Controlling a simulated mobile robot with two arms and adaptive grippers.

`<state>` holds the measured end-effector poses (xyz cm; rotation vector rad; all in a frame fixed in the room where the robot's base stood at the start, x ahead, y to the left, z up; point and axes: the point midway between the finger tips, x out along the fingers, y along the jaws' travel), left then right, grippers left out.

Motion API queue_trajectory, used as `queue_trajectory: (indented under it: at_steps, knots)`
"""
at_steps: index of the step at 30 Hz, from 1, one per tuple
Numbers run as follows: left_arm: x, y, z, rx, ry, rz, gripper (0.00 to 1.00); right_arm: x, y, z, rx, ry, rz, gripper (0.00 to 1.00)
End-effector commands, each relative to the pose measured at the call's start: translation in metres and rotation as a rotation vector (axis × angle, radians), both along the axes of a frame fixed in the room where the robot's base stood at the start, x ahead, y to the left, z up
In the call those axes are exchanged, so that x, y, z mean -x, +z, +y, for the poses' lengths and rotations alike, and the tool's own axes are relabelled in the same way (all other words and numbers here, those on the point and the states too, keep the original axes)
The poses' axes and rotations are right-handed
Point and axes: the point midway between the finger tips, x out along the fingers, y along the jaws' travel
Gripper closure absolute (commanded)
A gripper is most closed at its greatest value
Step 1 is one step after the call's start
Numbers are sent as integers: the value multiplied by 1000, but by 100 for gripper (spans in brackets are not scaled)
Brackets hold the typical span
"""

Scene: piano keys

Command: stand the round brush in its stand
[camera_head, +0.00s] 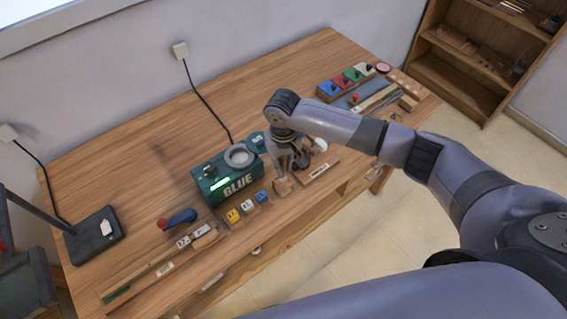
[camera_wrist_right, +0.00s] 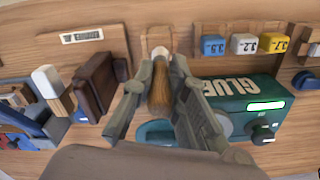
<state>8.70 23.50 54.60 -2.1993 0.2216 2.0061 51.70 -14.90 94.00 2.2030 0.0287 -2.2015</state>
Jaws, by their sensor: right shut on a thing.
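The round brush (camera_wrist_right: 160,92) shows in the right wrist view as a brown, tapering wooden piece with a pale tip. My right gripper (camera_wrist_right: 168,68) is shut on it, with the fingers on both sides. A small wooden block (camera_wrist_right: 154,38), perhaps the stand, lies just beyond the fingertips. In the head view my right gripper (camera_head: 285,172) is low over the table's front edge, close to this block (camera_head: 284,187). The brush's lower end is near the block; I cannot tell whether it touches or is inside. My left gripper is not in view.
A green glue box (camera_head: 235,182) stands left of the gripper on the wooden table (camera_head: 130,165). Numbered yellow, white and blue blocks (camera_head: 247,205) sit along the front edge. A labelled wooden rack (camera_head: 322,172) is close on the right. The table behind the glue box is clear.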

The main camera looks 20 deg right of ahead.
Motion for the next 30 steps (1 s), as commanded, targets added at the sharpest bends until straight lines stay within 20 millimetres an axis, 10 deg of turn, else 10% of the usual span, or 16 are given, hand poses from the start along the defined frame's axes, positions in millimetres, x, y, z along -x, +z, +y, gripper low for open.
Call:
queue_trajectory:
  at_steps: [30]
  knots:
    - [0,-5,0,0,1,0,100,0,-15,0,1,0,0,100]
